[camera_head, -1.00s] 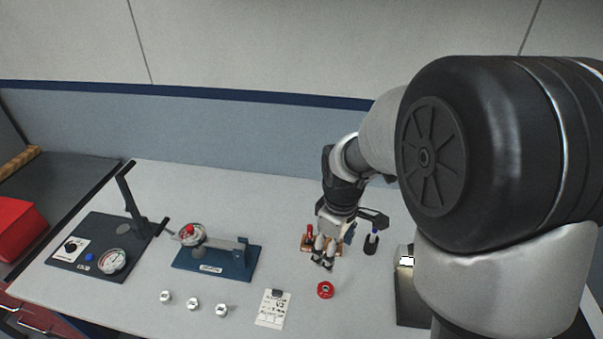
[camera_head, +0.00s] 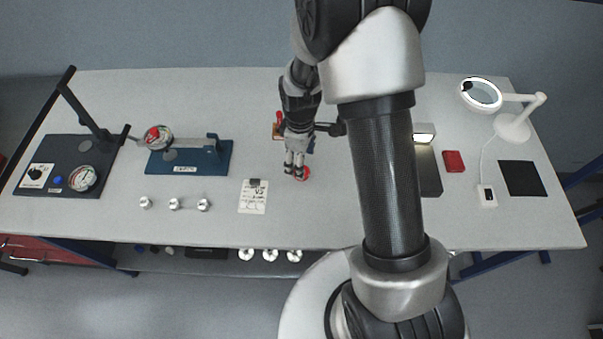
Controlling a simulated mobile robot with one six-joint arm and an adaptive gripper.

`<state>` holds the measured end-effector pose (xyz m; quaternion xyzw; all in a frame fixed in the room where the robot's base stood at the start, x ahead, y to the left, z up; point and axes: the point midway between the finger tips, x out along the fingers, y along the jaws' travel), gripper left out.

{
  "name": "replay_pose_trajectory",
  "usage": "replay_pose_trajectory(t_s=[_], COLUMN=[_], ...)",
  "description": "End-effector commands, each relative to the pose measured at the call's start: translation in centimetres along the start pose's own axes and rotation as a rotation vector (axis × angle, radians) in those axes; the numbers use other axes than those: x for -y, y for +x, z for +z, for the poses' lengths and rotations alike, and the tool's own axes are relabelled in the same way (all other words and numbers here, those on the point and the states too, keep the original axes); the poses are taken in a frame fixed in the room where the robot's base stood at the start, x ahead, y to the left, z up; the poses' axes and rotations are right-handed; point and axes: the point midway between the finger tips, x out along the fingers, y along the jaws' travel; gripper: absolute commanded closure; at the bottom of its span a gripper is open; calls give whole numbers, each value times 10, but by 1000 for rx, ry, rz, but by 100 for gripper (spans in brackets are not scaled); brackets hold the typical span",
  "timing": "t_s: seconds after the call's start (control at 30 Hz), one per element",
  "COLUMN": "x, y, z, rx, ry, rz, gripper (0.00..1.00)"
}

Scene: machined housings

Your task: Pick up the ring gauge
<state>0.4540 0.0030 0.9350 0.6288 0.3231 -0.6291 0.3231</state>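The ring gauge, a small red ring (camera_head: 305,174), lies on the light grey worktop near the middle of the table, right of the clipboard. My gripper (camera_head: 295,173) points down at it from behind. Its fingertips overlap the ring's left side in the picture and hide part of it. The fingers are small here, so I cannot tell whether they touch the ring or how far apart they are.
A white clipboard card (camera_head: 253,197) lies left of the ring. Several metal housings (camera_head: 175,203) stand farther left, before a blue gauge stand (camera_head: 190,158). A magnifier lamp (camera_head: 513,125) and a red block (camera_head: 453,161) are at right. The front worktop is mostly clear.

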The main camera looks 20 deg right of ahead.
Motion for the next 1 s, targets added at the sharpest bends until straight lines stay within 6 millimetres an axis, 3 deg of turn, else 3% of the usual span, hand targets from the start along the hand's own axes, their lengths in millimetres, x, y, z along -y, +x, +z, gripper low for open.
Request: replay_pose_trajectory(t_s=[0.17,0.43,0.67,1.0], x=[0,-1,-2,-2], y=[12,51,52,52], z=[2,4,4,4], rx=[1,1,0,0], ry=[1,0,0,0], rz=[-1,-1,0,0], gripper=[36,36,36,57])
